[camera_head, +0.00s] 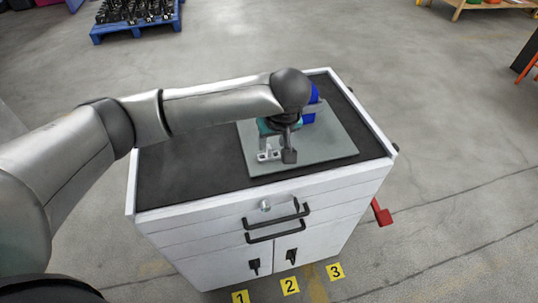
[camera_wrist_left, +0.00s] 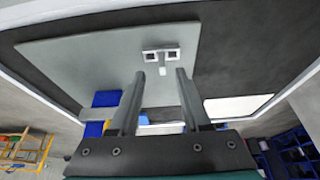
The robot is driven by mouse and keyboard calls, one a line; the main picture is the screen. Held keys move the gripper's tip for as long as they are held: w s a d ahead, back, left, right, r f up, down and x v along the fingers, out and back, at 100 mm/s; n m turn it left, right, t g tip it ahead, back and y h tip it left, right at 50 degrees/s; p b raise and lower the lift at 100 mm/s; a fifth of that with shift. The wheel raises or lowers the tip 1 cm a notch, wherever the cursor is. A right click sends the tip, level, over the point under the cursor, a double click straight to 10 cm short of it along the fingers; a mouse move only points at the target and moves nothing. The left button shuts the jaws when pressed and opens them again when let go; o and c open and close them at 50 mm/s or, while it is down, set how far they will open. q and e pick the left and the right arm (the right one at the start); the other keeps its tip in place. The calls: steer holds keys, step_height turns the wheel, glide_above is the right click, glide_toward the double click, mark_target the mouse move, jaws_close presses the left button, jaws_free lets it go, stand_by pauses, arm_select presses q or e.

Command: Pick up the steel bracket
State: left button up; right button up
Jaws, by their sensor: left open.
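The steel bracket (camera_head: 267,154) is a small, light, bright metal piece with square openings. It lies on a grey-green mat (camera_head: 333,152) on top of the white tool cabinet. In the left wrist view the bracket (camera_wrist_left: 161,54) lies just beyond the fingertips, with its narrow tab pointing back between them. My left gripper (camera_wrist_left: 159,76) is open and empty, with one finger on each side of the tab's line. In the head view the left gripper (camera_head: 281,151) points down beside the bracket and hides part of it. My right gripper does not show.
A blue object (camera_head: 312,104) stands on the mat behind my left gripper. The cabinet's dark top (camera_head: 190,172) is clear on the left. Black handles (camera_head: 275,225) and a red lever (camera_head: 381,212) stick out from the cabinet. A blue pallet (camera_head: 137,27) stands far behind.

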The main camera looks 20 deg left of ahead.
mark_target(269, 148)
arm_select(q)
steer(key=x, duration=0.4)
steer(key=shift+a+b, duration=0.15)
steer(key=shift+b, duration=0.25)
steer(key=shift+s, duration=0.1)
jaws_close()
